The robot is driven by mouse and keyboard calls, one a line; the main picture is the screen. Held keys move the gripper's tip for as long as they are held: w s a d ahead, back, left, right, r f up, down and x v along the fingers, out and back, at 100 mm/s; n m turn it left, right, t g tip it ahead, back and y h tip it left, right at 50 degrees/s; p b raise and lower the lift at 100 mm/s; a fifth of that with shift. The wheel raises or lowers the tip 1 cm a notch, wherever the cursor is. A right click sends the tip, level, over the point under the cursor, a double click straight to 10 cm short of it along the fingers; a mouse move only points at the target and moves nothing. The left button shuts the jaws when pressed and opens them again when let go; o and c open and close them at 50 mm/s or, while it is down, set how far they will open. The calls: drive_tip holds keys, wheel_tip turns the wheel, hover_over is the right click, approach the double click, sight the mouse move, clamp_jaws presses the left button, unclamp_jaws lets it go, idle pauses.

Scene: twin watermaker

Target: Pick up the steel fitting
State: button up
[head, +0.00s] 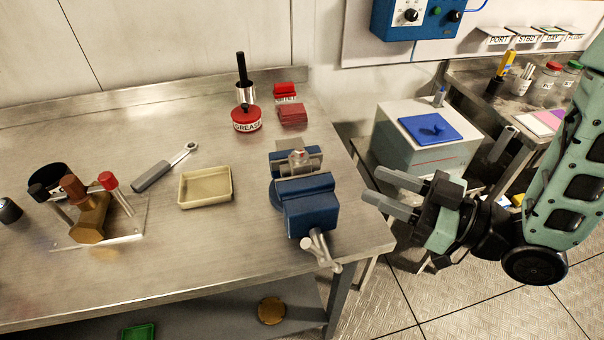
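A small grey metal piece (298,158) with a reddish mark sits at the jaws of the blue bench vise (311,213). It looks like the steel fitting, but it is too small to be sure, and I cannot tell whether the jaws clamp it. My gripper (374,184) is at the right, past the bench's right edge and to the right of the vise. Its two grey fingers point left and stand apart, with nothing between them.
The steel bench holds a beige tray (205,187), a ratchet wrench (166,168), a red grease tin (246,118), red pads (292,114) and a brass valve body (88,214) on a plate. The bench's front middle is clear.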

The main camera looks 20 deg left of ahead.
drive_tip(key=a+b, duration=0.1)
drive_tip(key=b, duration=0.1)
approach(300, 149)
drive_tip(key=x, duration=0.2)
drive_tip(key=s+x, duration=0.1)
drive_tip(key=x, duration=0.1)
drive_tip(key=shift+w+a+p, duration=0.1)
drive_tip(key=shift+a+p, duration=0.05)
drive_tip(key=shift+p, duration=0.2)
drive_tip(key=p+x, duration=0.1)
drive_tip(key=x, duration=0.1)
drive_tip(key=p+x, duration=0.1)
drive_tip(key=x, duration=0.2)
drive_tip(key=shift+w, duration=0.4)
drive_tip(key=shift+w+a+f, duration=0.1)
drive_tip(key=shift+a+f, duration=0.05)
drive_tip(key=shift+a, duration=0.25)
clamp_jaws()
